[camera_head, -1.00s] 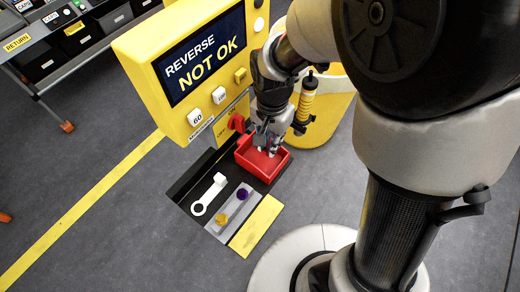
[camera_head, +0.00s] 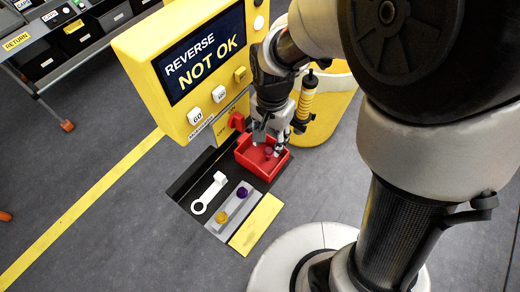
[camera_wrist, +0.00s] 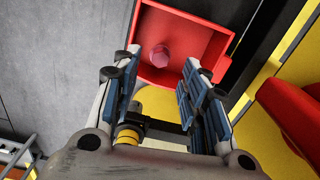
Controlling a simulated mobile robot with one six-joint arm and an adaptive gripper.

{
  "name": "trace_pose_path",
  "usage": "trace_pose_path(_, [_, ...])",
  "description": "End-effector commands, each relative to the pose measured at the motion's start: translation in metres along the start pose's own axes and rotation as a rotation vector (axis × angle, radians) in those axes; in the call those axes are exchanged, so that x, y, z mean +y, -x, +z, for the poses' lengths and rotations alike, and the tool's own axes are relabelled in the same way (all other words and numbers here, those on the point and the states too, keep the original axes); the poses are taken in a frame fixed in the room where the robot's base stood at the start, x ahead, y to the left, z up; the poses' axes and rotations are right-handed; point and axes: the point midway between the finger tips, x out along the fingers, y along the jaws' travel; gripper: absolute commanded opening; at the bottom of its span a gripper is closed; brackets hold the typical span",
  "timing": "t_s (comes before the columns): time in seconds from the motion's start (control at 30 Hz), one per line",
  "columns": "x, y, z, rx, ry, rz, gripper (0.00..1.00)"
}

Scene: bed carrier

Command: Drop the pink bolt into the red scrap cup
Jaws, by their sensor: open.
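The red scrap cup (camera_head: 264,169) is an open square tray on the dark shelf below the yellow panel. It fills the upper middle of the wrist view (camera_wrist: 222,42). The pink bolt (camera_wrist: 159,55) lies inside the cup on its floor, apart from the walls. In the head view the bolt (camera_head: 268,152) is a small dark pink spot in the cup. My gripper (camera_head: 266,147) is above the cup. Its two blue-padded fingers (camera_wrist: 158,74) are spread wide, with nothing between them.
The yellow panel (camera_head: 190,62) reads "REVERSE NOT OK". A white ring-ended part (camera_head: 209,194) and a grey holder with a purple bolt (camera_head: 242,193) and a yellow bolt (camera_head: 221,217) lie left of the cup. A red knob (camera_head: 237,121) stands close behind it.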

Motion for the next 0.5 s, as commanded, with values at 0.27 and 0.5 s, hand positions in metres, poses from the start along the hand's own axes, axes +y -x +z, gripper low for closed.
trace_pose_path(0.27, [-0.002,0.058,-0.001,0.006,0.0,-0.007,0.4])
trace_pose_path(0.5, [-0.001,0.099,-0.001,0.003,0.0,-0.004,0.4])
